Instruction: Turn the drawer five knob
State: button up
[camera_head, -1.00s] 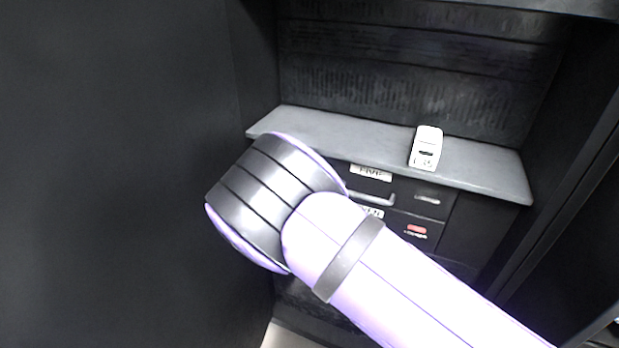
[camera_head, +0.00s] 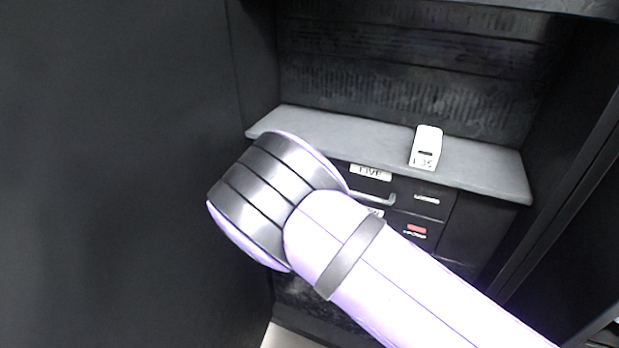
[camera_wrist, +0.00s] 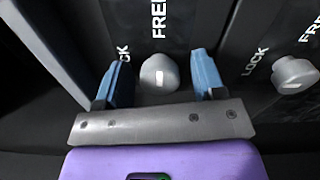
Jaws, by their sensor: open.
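The drawer labelled FIVE (camera_head: 411,196) is below the grey shelf in the head view, partly hidden by my arm. In the wrist view a round grey knob (camera_wrist: 159,74) with a white mark sits on a dark panel by the words FREE and LOCK, the latter partly covered. My gripper (camera_wrist: 162,75) is open, with one blue finger on each side of this knob; I cannot tell whether either touches it. The wrist view does not show the drawer's number. My gripper is hidden behind my arm in the head view.
A second knob (camera_wrist: 294,74) with its own LOCK lettering is at the right of the wrist view. A white device (camera_head: 426,148) stands on the grey shelf (camera_head: 330,129). A dark wall (camera_head: 110,170) fills the left side.

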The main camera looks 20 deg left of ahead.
jog(key=s, duration=1)
jog(key=shift+s+a, duration=0.4)
jog(key=shift+s, duration=0.1)
